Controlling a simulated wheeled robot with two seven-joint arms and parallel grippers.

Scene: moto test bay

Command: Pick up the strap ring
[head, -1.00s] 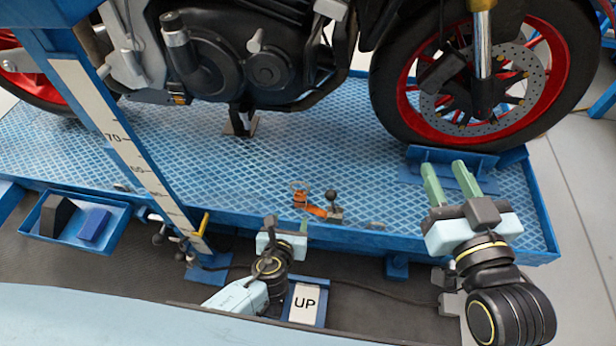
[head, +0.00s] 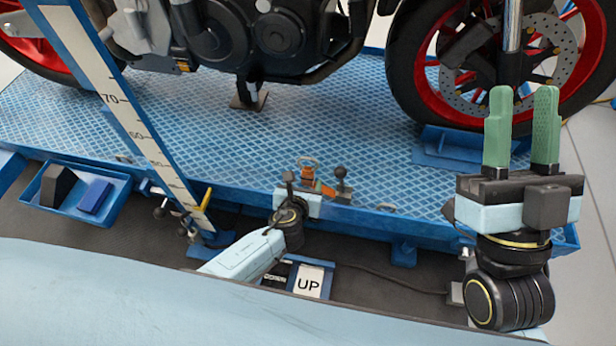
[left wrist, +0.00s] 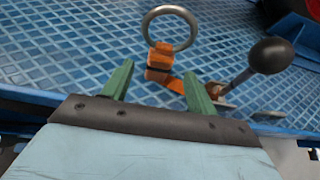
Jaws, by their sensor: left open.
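The strap ring (left wrist: 171,12) is a grey metal ring on an orange strap (left wrist: 158,62) with a dark band, above the blue tread-plate platform. In the left wrist view it stands just beyond the fingertips of my left gripper (left wrist: 155,85), which is open and empty. In the head view the ring (head: 308,160) shows at the platform's near edge, and my left gripper (head: 300,190) is close in front of it, its fingers mostly hidden. My right gripper (head: 520,125) is open and empty, fingers pointing up, to the right.
A lever with a black ball knob (left wrist: 270,55) stands right of the strap. The motorcycle's front wheel (head: 500,70) is behind my right gripper. A marked blue post (head: 130,115) and a blue tray (head: 65,207) are at left. An UP panel (head: 308,284) is below.

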